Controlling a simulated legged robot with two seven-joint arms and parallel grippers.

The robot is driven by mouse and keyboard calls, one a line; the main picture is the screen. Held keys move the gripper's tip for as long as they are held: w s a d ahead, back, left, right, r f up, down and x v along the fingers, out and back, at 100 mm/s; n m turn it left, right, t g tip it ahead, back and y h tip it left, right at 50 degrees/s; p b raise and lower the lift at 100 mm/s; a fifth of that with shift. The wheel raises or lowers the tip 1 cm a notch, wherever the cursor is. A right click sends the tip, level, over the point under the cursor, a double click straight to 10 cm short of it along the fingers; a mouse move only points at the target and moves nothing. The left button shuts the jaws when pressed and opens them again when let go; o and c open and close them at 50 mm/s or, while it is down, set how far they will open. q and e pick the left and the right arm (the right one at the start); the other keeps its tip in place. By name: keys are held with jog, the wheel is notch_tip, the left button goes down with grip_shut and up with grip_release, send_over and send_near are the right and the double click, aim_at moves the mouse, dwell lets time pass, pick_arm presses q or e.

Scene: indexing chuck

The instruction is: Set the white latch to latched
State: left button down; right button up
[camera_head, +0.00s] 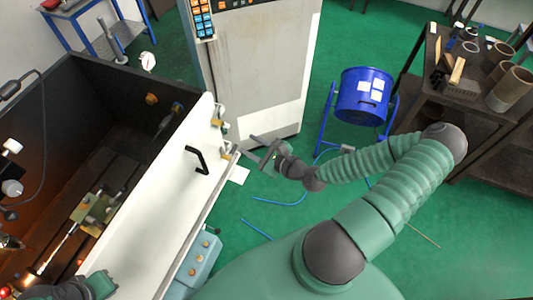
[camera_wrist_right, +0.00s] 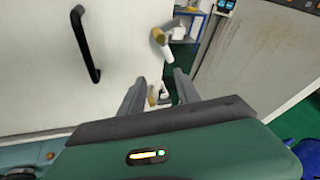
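Two small latch fittings with white and brass parts sit near the edge of the white door panel. The upper fitting (camera_wrist_right: 160,35) stands above my fingers in the right wrist view and also shows in the head view (camera_head: 217,119). The lower fitting (camera_wrist_right: 154,96) shows between my fingers, and in the head view it is at the panel's edge (camera_head: 228,153). I cannot tell its setting. My right gripper (camera_wrist_right: 160,84) is open, its two fingers apart on either side of the lower fitting; contact is unclear. Part of my left arm shows at the bottom left, its fingers out of sight.
The white panel (camera_head: 165,200) fronts a dark machine enclosure and carries a black handle (camera_head: 196,160). A grey cabinet (camera_head: 260,75) stands behind. A blue drum (camera_head: 350,108) and a dark shelf with tubes are to the right. Green floor lies between.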

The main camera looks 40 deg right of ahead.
jog(key=p+v, duration=0.2)
jog(key=v, duration=0.4)
jog(key=shift+s, duration=0.45)
jog(key=shift+a, duration=0.15)
jog(key=shift+w+p, duration=0.1)
jog(key=shift+p, duration=0.25)
